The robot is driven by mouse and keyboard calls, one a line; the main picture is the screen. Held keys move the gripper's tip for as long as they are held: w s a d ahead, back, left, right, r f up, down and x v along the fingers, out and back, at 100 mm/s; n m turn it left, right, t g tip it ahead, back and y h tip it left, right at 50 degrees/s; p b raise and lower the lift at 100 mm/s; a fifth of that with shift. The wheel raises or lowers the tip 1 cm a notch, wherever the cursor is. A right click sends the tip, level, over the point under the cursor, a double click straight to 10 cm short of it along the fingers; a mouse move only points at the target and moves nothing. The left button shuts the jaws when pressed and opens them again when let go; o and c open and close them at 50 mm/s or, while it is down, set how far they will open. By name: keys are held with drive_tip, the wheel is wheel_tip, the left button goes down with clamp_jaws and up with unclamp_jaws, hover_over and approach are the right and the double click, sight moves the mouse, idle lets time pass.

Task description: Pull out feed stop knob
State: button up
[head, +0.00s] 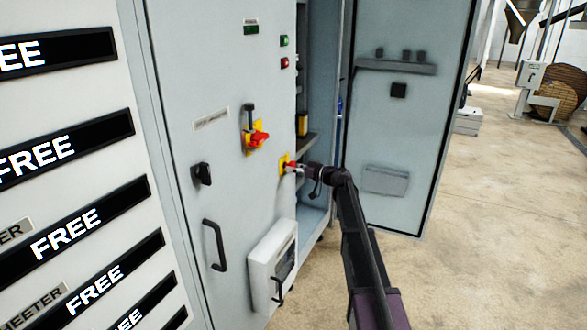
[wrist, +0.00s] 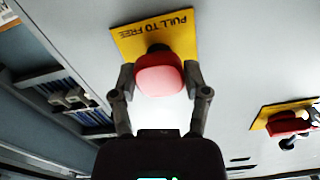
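The feed stop knob (wrist: 159,80) is a red, rounded button on a short dark stem, in front of a yellow plate marked "PULL TO FREE" (wrist: 181,45). In the head view the red knob (head: 290,168) sits low on the right part of the grey cabinet front. My gripper (wrist: 160,82) has one dark finger on each side of the knob, and both fingertips appear to touch its sides. In the head view my gripper (head: 302,169) reaches the knob from the right, and its fingers are too small to make out.
A red rotary handle on a yellow plate (head: 257,138) is up and left of the knob; it also shows in the wrist view (wrist: 288,124). A black door handle (head: 214,245) and a white box (head: 272,265) are below. An open cabinet door (head: 400,130) stands right of my arm.

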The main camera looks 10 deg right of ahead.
drive_tip(key=o, duration=0.3)
drive_tip(key=shift+s, duration=0.1)
drive_tip(key=shift+d, duration=0.1)
drive_tip(key=v, duration=1.2)
idle(0.4)
